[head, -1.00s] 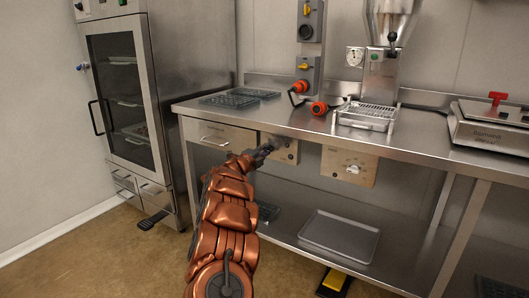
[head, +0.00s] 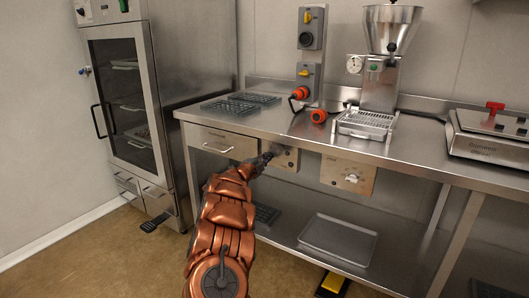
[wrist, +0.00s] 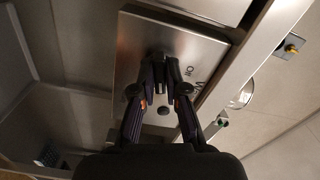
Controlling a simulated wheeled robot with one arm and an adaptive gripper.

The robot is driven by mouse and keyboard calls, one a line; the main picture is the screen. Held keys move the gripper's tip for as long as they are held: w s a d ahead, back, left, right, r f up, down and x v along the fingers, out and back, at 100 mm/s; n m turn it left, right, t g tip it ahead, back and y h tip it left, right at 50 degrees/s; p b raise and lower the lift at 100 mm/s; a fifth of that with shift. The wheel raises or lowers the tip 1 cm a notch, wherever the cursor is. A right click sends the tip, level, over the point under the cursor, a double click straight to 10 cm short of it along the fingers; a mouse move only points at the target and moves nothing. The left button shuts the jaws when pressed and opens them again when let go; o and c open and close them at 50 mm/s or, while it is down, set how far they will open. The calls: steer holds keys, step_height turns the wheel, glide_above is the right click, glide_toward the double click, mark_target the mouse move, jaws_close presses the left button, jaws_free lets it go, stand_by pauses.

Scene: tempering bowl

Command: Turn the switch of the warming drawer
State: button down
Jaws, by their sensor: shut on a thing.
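The warming drawer (head: 220,143) is a steel drawer front with a bar handle, under the left end of the counter, and looks closed. Beside it on the right is a steel control panel (head: 291,160). My gripper (head: 268,156) reaches the left part of this panel. In the wrist view the panel (wrist: 133,65) fills the middle, with dark lettering to the right of the fingers. My gripper (wrist: 163,62) has its fingers close together at the panel, shut on the switch, which the fingers mostly hide. Its turn angle cannot be read.
A second panel with a pale dial (head: 350,176) is to the right under the counter. A steel tray (head: 338,240) lies on the lower shelf. A tall glass-door cabinet (head: 128,110) stands at left. A grinder-like machine (head: 380,85) stands on the counter (head: 330,150).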

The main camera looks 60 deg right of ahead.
steer(key=shift+s+d+r+n+p, duration=0.1)
steer(key=shift+r+n+p, duration=0.1)
steer(key=shift+n+p, duration=2.4)
steer(key=shift+s+d+r+n+p, duration=0.1)
steer(key=shift+r+n+p, duration=0.05)
steer(key=shift+n+p, duration=2.5)
steer(key=shift+s+d+r+n+p, duration=0.1)
steer(key=shift+r+n+p, duration=0.1)
steer(key=shift+n+p, duration=2.4)
steer(key=shift+p, duration=0.35)
steer(key=c, duration=1.2)
jaws_free()
steer(key=shift+f, duration=0.15)
steer(key=shift+w+a+f, duration=0.15)
steer(key=shift+w+f, duration=0.05)
steer(key=shift+f, duration=0.1)
steer(key=shift+a, duration=0.2)
steer(key=a, duration=1.1)
steer(key=shift+s+a, duration=0.25)
steer(key=shift+a, duration=0.1)
